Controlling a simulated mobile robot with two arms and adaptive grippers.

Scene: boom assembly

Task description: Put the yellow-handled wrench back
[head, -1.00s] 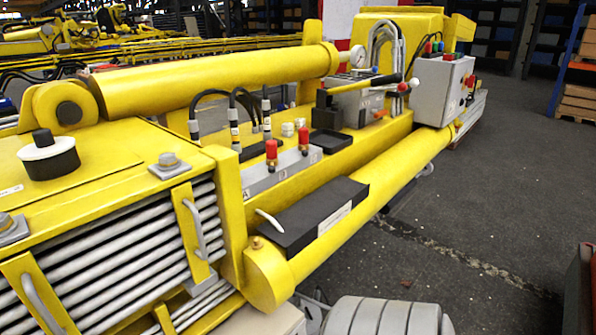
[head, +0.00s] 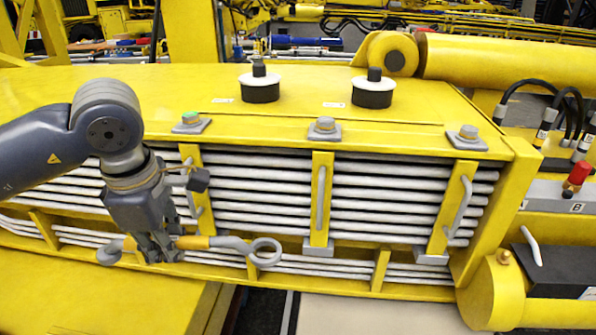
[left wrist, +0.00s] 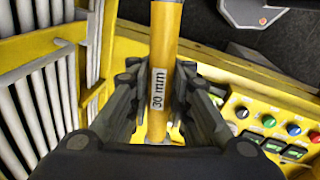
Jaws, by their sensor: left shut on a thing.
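The yellow-handled wrench (head: 226,242) is held level in front of the yellow boom's slatted side in the head view. Its grey ring end points right and its other grey end points left. My left gripper (head: 166,252) is shut around the middle of the handle, with the fingers pointing down. In the left wrist view the yellow handle (left wrist: 159,60) runs between the fingers of my left gripper (left wrist: 158,100) and carries a "30 mm" label. The wrench's ends are out of that view. My right gripper is not in view.
The boom's top (head: 300,108) bears two black-and-white knobs (head: 260,85) and several bolts. Grey handles (head: 321,190) stand out from its side. A beige surface (head: 375,312) lies below. The left wrist view shows a yellow panel with coloured buttons (left wrist: 268,120) at the right.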

